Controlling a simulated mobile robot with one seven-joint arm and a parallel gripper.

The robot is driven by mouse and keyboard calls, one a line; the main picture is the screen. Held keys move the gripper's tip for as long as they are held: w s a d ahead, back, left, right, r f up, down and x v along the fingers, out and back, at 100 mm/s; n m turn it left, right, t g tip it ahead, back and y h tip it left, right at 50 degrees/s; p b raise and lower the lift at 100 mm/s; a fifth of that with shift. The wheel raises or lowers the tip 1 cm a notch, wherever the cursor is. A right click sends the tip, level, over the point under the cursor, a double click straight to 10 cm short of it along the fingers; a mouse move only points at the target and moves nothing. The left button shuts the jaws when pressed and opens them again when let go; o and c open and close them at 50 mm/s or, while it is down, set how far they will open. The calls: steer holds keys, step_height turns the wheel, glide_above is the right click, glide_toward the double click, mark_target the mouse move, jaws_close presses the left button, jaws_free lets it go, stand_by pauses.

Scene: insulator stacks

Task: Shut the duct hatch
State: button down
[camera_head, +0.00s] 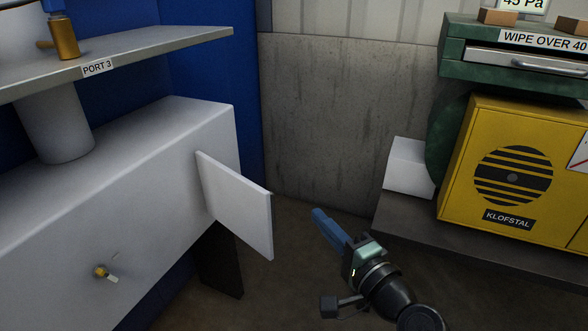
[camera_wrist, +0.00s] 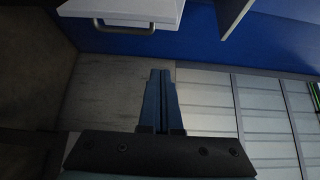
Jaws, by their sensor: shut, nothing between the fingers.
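The duct hatch (camera_head: 237,205) is a flat white panel, standing open and jutting out from the front of the white duct box (camera_head: 150,190). No handle shows on the face seen in the head view. My gripper (camera_head: 318,214) is shut and empty, to the right of the hatch's free edge and apart from it. In the wrist view my blue fingers (camera_wrist: 161,74) are together. A white panel (camera_wrist: 115,7) with a metal handle (camera_wrist: 125,30) shows at the top left there; it looks like the hatch, cut off by the frame edge.
A grey shelf (camera_head: 140,52) labelled PORT 3 overhangs the duct box. A small latch or knob (camera_head: 101,271) sits on the box front. On the right stand a yellow KLOFSTAL cabinet (camera_head: 475,130) and green drawer unit (camera_head: 455,47). Open floor lies between.

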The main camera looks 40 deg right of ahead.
steer(key=w+a+b, duration=0.1)
steer(key=w+b, duration=0.2)
steer(key=w, duration=0.6)
steer(key=shift+a+b, duration=0.35)
steer(key=shift+a, duration=0.05)
steer(key=shift+a+r+p, duration=0.1)
steer(key=shift+r+p, duration=0.05)
steer(key=shift+p, duration=0.15)
